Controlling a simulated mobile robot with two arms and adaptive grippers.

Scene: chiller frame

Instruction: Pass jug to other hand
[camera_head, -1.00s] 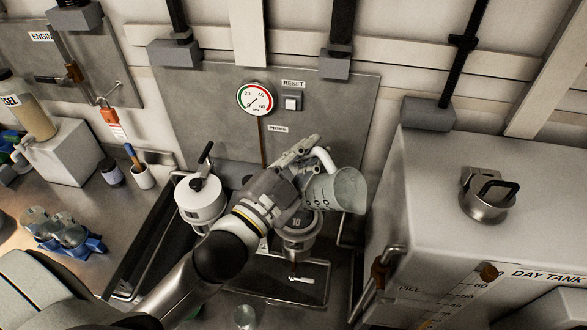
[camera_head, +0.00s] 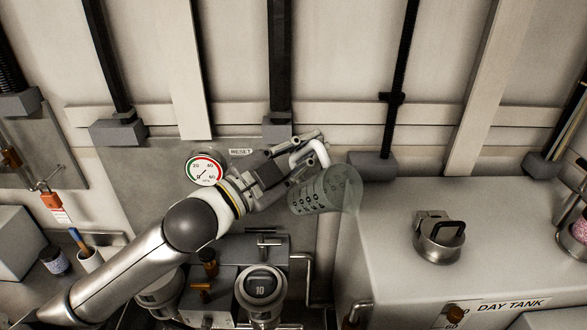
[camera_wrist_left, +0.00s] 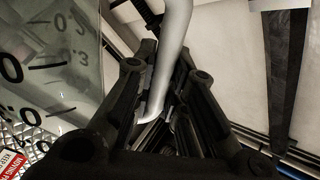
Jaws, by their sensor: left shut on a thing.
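The jug (camera_head: 322,193) is a clear, greenish measuring vessel with dark markings and a white handle. In the head view it is held up in the air, tilted, at the left front edge of the day tank. My left gripper (camera_head: 308,152) is shut on its white handle. In the left wrist view the handle (camera_wrist_left: 172,60) runs between the fingers (camera_wrist_left: 155,120), and the jug's marked wall (camera_wrist_left: 50,70) fills the left side. I cannot tell whether the jug holds liquid. My right gripper is not in view.
The white day tank (camera_head: 375,235) stands at the right, with a filler cap (camera_head: 440,238) on top. A filter bowl marked 10 (camera_head: 261,290) is below the arm. A pressure gauge (camera_head: 204,170) and grey wall panel are behind. The air above the tank is free.

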